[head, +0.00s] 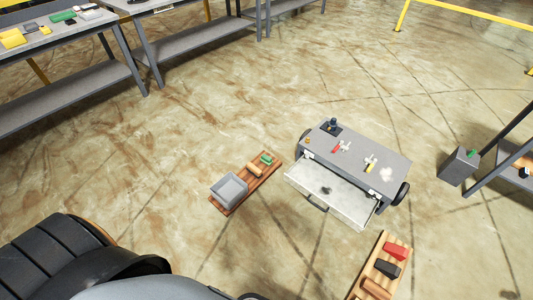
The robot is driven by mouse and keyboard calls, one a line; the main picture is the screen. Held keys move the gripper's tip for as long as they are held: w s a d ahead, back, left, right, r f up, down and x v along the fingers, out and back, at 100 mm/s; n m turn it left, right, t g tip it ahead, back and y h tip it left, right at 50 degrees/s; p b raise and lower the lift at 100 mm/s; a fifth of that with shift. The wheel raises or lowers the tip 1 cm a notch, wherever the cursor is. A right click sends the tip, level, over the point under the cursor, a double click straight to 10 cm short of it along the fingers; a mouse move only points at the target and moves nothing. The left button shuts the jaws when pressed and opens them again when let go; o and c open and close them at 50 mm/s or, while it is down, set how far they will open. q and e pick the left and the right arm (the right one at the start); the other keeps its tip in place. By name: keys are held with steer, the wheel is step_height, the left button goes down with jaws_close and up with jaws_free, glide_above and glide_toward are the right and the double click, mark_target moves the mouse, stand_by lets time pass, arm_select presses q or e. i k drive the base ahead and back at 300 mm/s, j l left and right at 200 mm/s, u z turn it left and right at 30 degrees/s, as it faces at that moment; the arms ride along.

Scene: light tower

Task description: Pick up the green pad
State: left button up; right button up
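Several green things show, and I cannot tell which is the green pad. A flat green block (62,16) lies on the grey workbench (45,42) at the upper left. A small green piece (266,159) lies at the far end of a wooden board on the floor, by a tan roll. Another small green item (472,154) is at the top of a grey box at the right. Neither of my grippers is in view; only dark parts of my own body show at the lower left.
A grey wheeled cart (350,150) with an open drawer (328,190) stands right of centre. The wooden board (232,206) holds a grey tray (229,188). A second board (396,242) with red and black pieces lies at the lower right. Open floor (200,120) lies between bench and cart.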

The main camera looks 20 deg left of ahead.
mark_target(265, 159)
steer(key=j+u, duration=0.1)
steer(key=u, duration=0.55)
steer(key=i+j+u, duration=0.3)
steer(key=j+u, duration=0.15)
steer(key=j, duration=0.3)
steer(key=i+j+u, duration=0.45)
steer(key=j, duration=0.2)
steer(key=i+j+u, duration=0.5)
steer(key=i+j+z, duration=0.15)
steer(key=i, duration=0.4)
steer(key=i+j+z, duration=0.1)
steer(key=i, duration=0.45)
steer(key=i+j+z, duration=0.15)
steer(key=i, duration=0.35)
steer(key=i+l+z, duration=0.25)
steer(key=i+z, duration=0.2)
steer(key=i+l+z, duration=0.1)
steer(key=i+z, duration=0.75)
steer(key=i+j+z, duration=0.2)
steer(key=i+z, duration=0.25)
steer(key=i+j+z, duration=0.3)
steer(key=z, duration=0.15)
